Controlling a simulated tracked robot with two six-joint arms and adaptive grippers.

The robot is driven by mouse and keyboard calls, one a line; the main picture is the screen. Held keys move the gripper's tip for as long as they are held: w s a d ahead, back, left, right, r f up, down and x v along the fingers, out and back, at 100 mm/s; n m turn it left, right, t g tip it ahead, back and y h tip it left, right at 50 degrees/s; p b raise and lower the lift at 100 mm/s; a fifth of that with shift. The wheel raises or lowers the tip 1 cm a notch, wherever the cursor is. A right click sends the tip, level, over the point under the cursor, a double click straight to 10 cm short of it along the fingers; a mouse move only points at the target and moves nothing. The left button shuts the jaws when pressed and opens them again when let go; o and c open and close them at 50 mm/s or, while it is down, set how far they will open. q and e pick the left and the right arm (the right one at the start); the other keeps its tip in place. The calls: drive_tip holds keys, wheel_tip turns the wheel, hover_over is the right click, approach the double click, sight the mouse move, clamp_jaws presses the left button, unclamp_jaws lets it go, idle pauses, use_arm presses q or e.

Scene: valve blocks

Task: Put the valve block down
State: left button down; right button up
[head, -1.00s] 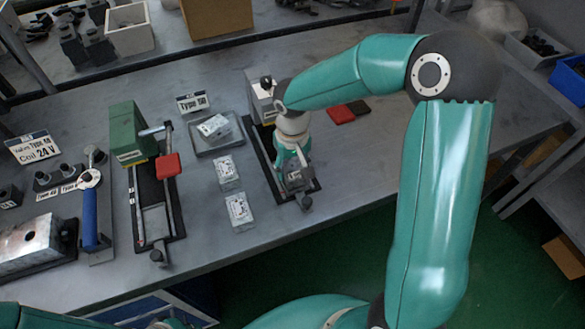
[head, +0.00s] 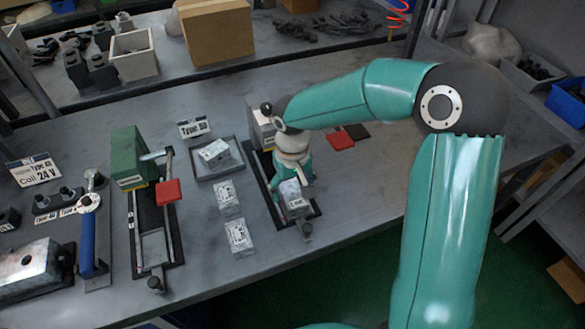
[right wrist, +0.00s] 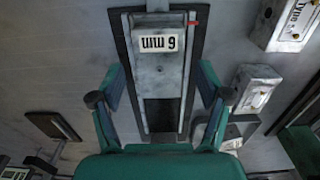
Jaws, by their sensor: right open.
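My right gripper (head: 293,182) points down over the right-hand fixture (head: 262,190). In the right wrist view its two fingers (right wrist: 160,100) stand apart with an open gap between them. Two pale valve blocks with printed tops (head: 228,198) (head: 239,236) lie on the table left of the fixture. Another valve block (head: 214,152) is in a grey tray (head: 233,164). My left gripper is out of view.
A second fixture with a green housing (head: 127,158) and red handle (head: 168,191) stands left. A blue-handled tool (head: 87,240) lies farther left. A red piece (head: 340,138) lies behind my right arm. The table right of the fixture is bare.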

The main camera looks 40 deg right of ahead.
sight(292, 193)
wheel_tip(292, 193, up, 9)
idle(0.3)
idle(0.5)
